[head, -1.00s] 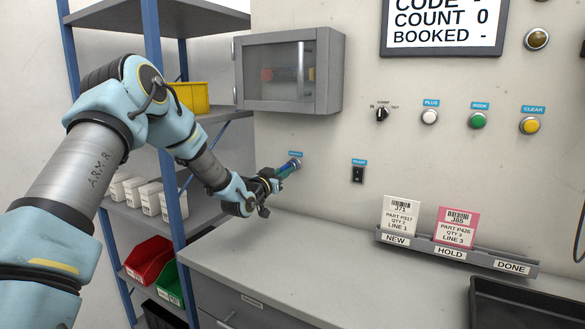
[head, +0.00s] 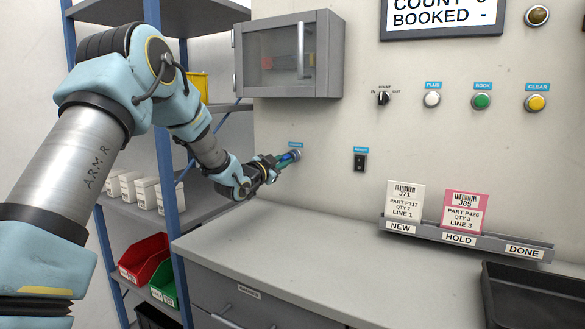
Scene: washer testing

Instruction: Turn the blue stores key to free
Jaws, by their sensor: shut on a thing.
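The blue stores key (head: 286,160) sits in a round lock (head: 295,154) on the wall, under a small blue label, below the glass-fronted cabinet. My gripper (head: 279,163) reaches it from the left and is shut on the key. The gripper's fingers partly cover the key, so its exact angle is hard to tell. The label's words are too small to read.
A grey cabinet (head: 290,55) with a handle hangs above my gripper. A black switch (head: 359,162) is to the right of the lock. A card rack (head: 470,240) and dark tray (head: 530,295) stand on the grey counter (head: 300,250), otherwise clear. Shelving is at left.

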